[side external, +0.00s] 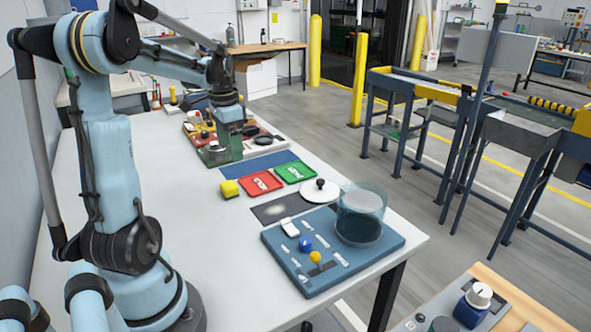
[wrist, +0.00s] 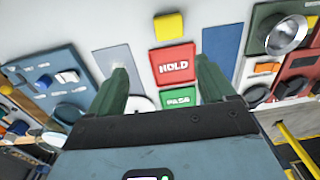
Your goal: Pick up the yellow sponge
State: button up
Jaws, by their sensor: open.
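The yellow sponge (side external: 229,188) is a small block lying on the white table, just left of the red tray in the side view. In the wrist view the sponge (wrist: 169,27) is near the top middle, beyond the red tray and fully visible. My gripper (side external: 222,155) is above the table, behind the sponge in the side view and apart from it. Its two green fingers (wrist: 160,70) stand wide apart with nothing between them, with the red and green trays showing below.
A red HOLD tray (side external: 260,183) and a green PASS tray (side external: 295,172) lie beside the sponge. A blue mat (side external: 260,164) lies behind them. A blue board (side external: 285,265) with a clear cylinder (side external: 360,215) stands at the front right. Bare table lies left of the sponge.

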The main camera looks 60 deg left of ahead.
jog(key=s+a, duration=0.1)
jog(key=a, duration=0.1)
send_over(229, 185)
jog(key=f, duration=0.7)
jog(key=shift+s+f, duration=0.2)
jog(key=shift+s, duration=0.05)
jog(key=shift+w+f, duration=0.2)
jog(key=shift+f, duration=2.45)
jog(key=c, duration=1.2)
jog(key=shift+r, duration=0.15)
